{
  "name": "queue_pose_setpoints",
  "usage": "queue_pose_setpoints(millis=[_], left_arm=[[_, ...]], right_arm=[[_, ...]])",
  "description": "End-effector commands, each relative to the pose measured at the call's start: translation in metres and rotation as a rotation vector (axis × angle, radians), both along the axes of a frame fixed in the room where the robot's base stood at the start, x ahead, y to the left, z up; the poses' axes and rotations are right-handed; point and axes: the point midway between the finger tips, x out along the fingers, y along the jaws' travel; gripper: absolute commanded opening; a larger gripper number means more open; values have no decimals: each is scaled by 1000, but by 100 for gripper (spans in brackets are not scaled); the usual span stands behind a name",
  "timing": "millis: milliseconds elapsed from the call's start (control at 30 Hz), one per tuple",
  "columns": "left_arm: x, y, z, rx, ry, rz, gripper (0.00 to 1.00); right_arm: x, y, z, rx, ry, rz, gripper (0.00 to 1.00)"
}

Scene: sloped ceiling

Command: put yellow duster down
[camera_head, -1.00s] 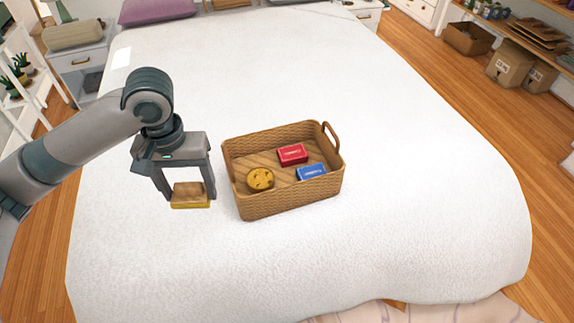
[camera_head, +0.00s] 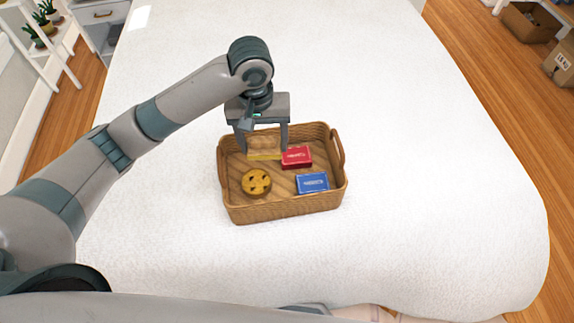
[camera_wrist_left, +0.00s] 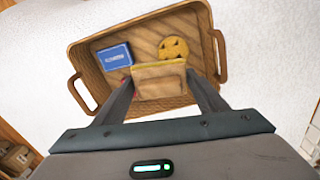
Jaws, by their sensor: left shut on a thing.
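The yellow duster (camera_head: 265,150) is a block with a wooden-looking top and a yellow lower edge. My left gripper (camera_head: 264,147) is shut on it, over the back part of the wicker basket (camera_head: 285,210). The duster (camera_wrist_left: 160,80) also shows between the fingers in the left wrist view. It is beside the red box (camera_head: 297,157), close to one finger. I cannot tell whether the duster touches the basket floor. A round yellow-brown item with dark marks (camera_head: 256,182) and a blue box (camera_head: 312,182) lie in the basket. My right gripper is not in view.
The basket stands on a white bed (camera_head: 420,170) with wide clear space around it. The basket's rim and end handles stand up around its contents. A white shelf with plants (camera_head: 45,45) is at the far left. A cardboard box (camera_head: 560,65) is on the floor at right.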

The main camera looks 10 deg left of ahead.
Motion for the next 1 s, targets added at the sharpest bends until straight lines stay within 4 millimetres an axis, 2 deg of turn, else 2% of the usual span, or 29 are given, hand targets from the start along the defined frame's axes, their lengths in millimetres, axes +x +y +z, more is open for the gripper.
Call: queue_pose_setpoints(millis=[33,200,400,800,1000], left_arm=[[1,-10,-2,-2,8,16,43],[6,-33,-18,5,20,70,43],[7,-47,-30,18,28,107,43],[8,-47,-33,20,28,112,43],[13,-37,-40,21,30,115,43]], right_arm=[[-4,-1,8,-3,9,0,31],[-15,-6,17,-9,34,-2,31],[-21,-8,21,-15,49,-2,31],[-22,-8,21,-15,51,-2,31],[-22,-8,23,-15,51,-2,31]])
